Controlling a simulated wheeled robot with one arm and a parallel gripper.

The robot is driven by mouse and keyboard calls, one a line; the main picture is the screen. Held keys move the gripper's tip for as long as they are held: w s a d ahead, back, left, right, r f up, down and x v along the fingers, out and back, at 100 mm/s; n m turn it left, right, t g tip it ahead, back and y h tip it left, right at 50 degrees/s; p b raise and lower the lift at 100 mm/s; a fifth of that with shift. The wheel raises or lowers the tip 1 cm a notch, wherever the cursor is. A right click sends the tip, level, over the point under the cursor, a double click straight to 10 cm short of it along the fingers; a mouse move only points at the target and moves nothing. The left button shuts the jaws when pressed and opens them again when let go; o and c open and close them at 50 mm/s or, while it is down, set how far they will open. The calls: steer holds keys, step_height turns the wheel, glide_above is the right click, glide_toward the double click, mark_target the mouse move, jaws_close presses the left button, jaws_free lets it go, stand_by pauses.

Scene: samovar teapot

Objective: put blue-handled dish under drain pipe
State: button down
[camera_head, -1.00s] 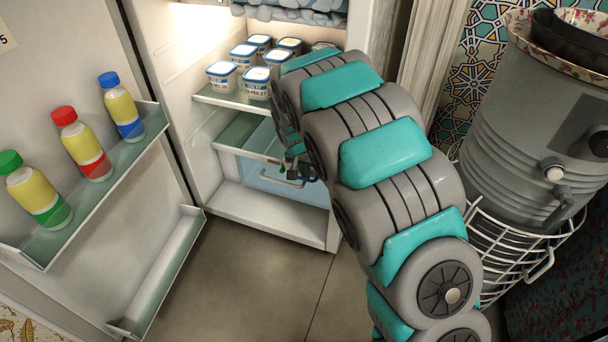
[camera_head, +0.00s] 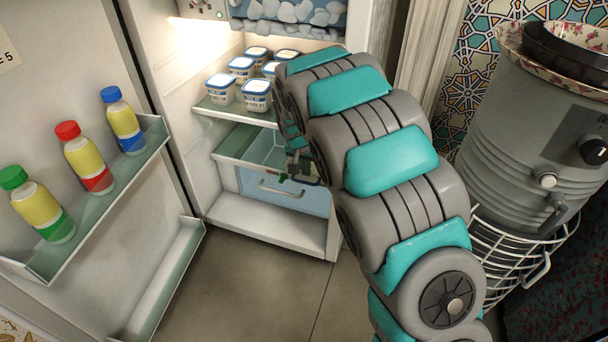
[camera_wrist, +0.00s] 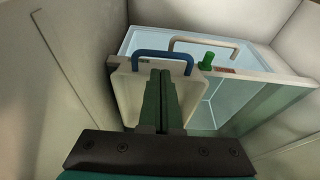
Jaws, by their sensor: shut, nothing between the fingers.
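A cream dish (camera_wrist: 129,97) with a blue handle (camera_wrist: 162,60) shows in the wrist view, just beyond my fingers, at the near-left end of a clear drawer (camera_wrist: 213,105). I cannot tell if it sits wholly inside the drawer. My gripper (camera_wrist: 164,74) is shut and empty, its green fingertips overlapping the dish just below the blue handle; contact is unclear. In the head view my gripper (camera_head: 299,166) is small, just above the drawer (camera_head: 305,195) low in the fridge. The dish is not discernible there. I cannot make out a drain pipe for certain.
A pale handle (camera_wrist: 205,43) and a small green object (camera_wrist: 207,60) lie beyond the dish. Tubs stand on a fridge shelf (camera_head: 226,114) above the drawer. The open door (camera_head: 95,240) holds bottles at left. A grey urn (camera_head: 520,130) with a tap stands right.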

steer(key=s+a+r+b, duration=0.3)
steer(key=s+r+b, duration=0.15)
steer(key=s, duration=0.45)
steer(key=w+d+f+b, duration=0.1)
steer(key=w+d+f, duration=0.1)
steer(key=w+f, duration=0.4)
steer(key=shift+s+x, duration=0.2)
steer(key=shift+x, duration=1.15)
steer(key=shift+d, duration=0.1)
